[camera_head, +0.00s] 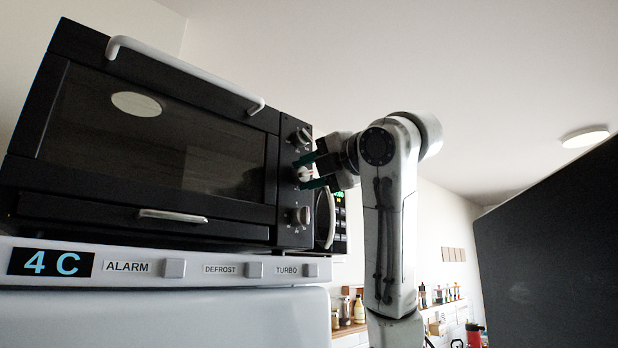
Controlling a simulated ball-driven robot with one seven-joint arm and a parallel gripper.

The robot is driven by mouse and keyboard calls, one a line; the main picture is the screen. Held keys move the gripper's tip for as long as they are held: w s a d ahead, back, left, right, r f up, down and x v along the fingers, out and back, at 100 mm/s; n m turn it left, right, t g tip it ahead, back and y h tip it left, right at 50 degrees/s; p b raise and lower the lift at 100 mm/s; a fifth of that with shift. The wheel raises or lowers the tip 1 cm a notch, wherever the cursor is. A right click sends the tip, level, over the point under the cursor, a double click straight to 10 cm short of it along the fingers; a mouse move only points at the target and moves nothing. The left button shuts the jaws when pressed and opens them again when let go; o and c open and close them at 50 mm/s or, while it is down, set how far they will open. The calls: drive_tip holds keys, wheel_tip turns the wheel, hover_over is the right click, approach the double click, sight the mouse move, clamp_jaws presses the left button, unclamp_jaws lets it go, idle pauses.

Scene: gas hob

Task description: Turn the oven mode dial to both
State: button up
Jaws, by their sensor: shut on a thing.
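A black toaster oven (160,130) sits on top of a white fridge, with a column of three dials on its right side panel. The top dial (299,138) and the bottom dial (299,215) are free. The middle dial (304,174) is between the green fingers of my gripper (308,171). My gripper is shut on this middle dial, one finger above it and one below. The dial's markings are too small and too covered to read, so its setting cannot be told.
The oven door, with its white handle (185,72), is closed. The fridge panel (120,264) below has labelled buttons. A microwave (341,215) stands close behind the dials. A dark panel (555,240) fills the right side. Shelves with bottles are at the back.

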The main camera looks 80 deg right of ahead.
drive_tip(key=m+b, duration=0.1)
drive_tip(key=m, duration=0.4)
drive_tip(key=shift+f+m+b, duration=0.1)
drive_tip(key=shift+m+b, duration=0.2)
drive_tip(key=shift+m, duration=0.1)
drive_tip(key=m+b, duration=0.2)
drive_tip(key=m, duration=0.4)
drive_tip(key=m+b, duration=0.1)
drive_tip(key=m, duration=0.1)
drive_tip(key=m+b, duration=0.1)
drive_tip(key=m, duration=0.2)
drive_tip(key=shift+f+m+b, duration=0.2)
drive_tip(key=shift+m+b, duration=0.1)
drive_tip(key=shift+b, duration=0.05)
drive_tip(key=m+b, duration=0.2)
drive_tip(key=m, duration=0.3)
drive_tip(key=shift+r, duration=0.1)
drive_tip(key=shift+m, duration=0.3)
drive_tip(key=shift+r, duration=0.1)
drive_tip(key=o, duration=1)
drive_tip(key=shift+o, duration=0.2)
drive_tip(key=shift+r, duration=0.1)
